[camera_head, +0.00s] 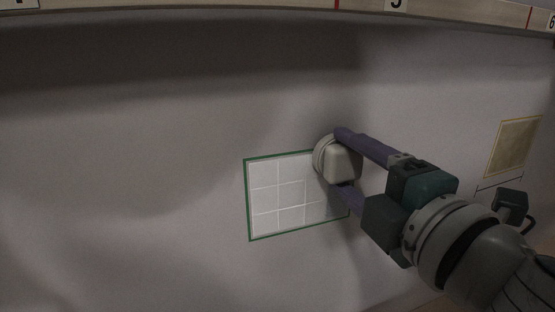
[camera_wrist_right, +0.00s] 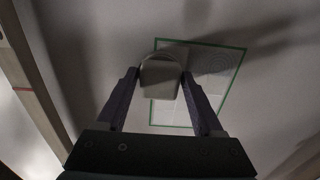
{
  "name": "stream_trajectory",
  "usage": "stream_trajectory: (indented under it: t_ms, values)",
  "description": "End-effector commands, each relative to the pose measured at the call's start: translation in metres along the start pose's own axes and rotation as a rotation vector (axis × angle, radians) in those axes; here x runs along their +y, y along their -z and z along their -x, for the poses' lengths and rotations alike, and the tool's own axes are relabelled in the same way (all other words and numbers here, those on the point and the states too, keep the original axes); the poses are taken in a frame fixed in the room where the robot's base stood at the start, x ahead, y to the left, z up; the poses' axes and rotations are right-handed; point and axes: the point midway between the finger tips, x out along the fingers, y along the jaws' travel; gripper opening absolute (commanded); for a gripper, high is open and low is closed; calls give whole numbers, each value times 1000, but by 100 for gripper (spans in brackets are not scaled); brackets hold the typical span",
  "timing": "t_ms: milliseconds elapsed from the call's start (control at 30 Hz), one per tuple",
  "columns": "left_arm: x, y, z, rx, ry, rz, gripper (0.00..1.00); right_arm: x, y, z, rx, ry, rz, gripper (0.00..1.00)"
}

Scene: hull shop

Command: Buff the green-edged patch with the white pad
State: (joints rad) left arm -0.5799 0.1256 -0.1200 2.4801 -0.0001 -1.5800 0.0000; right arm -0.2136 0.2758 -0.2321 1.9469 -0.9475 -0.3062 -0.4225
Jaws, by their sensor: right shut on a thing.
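The green-edged patch (camera_head: 278,196) is a pale grid of squares on the grey hull wall, near the middle of the head view. It also shows in the right wrist view (camera_wrist_right: 172,112), partly hidden by the pad. The white pad (camera_head: 340,163) is a rounded block with a paler disc face turned to the wall. It is over the patch's upper right corner; I cannot tell whether it touches. My right gripper (camera_head: 345,160) is shut on the pad, a finger on each side, as the right wrist view shows (camera_wrist_right: 160,78). My left gripper is not in view.
A tan square (camera_head: 514,147) is on the wall at the far right, with a dark bracket-like object (camera_head: 510,205) below it. A pale numbered strip (camera_head: 290,6) runs along the top of the wall. The wall left of the patch is bare.

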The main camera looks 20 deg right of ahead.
Motion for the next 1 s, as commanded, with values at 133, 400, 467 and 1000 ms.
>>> stream_trajectory:
  t_ms: [133,400,467,1000]
  values:
    - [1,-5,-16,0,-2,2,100,-18,0,0,-1,1,-1,20]
    - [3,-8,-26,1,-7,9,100,-29,0,0,-1,2,-1,20]
    - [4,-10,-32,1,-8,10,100,-36,0,0,-1,2,-1,20]
    - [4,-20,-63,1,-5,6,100,-72,0,0,-2,2,-1,20]
